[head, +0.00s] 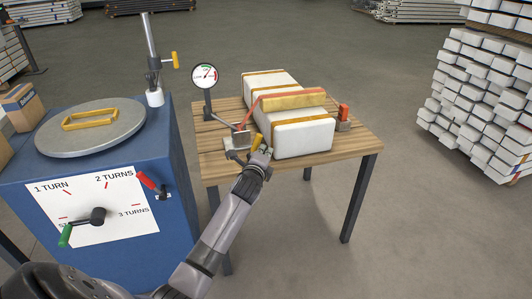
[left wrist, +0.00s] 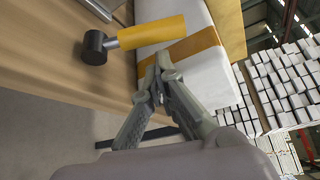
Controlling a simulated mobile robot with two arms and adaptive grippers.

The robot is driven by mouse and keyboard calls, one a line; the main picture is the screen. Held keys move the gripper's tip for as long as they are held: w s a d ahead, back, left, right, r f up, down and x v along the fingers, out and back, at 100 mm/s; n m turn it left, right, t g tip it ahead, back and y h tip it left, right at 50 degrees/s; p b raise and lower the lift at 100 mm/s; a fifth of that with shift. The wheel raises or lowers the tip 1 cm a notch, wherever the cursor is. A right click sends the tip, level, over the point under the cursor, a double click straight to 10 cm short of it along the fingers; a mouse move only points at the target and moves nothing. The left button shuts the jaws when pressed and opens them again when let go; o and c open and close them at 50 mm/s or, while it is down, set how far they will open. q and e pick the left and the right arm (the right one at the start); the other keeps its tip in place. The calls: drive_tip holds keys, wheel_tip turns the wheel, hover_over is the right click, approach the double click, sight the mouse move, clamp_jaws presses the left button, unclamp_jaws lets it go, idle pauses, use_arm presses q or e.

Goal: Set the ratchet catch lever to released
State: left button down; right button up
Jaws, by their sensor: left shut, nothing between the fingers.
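A yellow-handled lever (head: 257,141) stands at the front edge of the wooden table, beside a grey metal fitting (head: 236,142). In the left wrist view the yellow lever (left wrist: 150,32) has a dark round end, and its handle lies across the front of the white wrapped block (left wrist: 200,70). No label shows which lever is the ratchet catch. My left gripper (head: 262,151) is shut and empty, just in front of the yellow lever. In the left wrist view its fingertips (left wrist: 163,66) are a little below the handle, seemingly apart from it. My right gripper is out of view.
The block lies on the table (head: 350,142) under an orange strap (head: 293,99). A dial gauge (head: 205,76) stands behind the fitting. A red lever (head: 343,112) is at the right. The blue cabinet (head: 180,190) carries a green-handled crank (head: 66,235) and red lever (head: 148,181).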

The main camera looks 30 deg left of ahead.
use_arm(q)
drive_tip(key=shift+x, duration=1)
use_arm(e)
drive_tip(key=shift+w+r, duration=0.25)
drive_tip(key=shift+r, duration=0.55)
use_arm(q)
drive_tip(key=shift+s+a+r+n+t, duration=0.15)
drive_tip(key=shift+r+n+t, duration=0.05)
drive_tip(key=shift+n+t, duration=0.1)
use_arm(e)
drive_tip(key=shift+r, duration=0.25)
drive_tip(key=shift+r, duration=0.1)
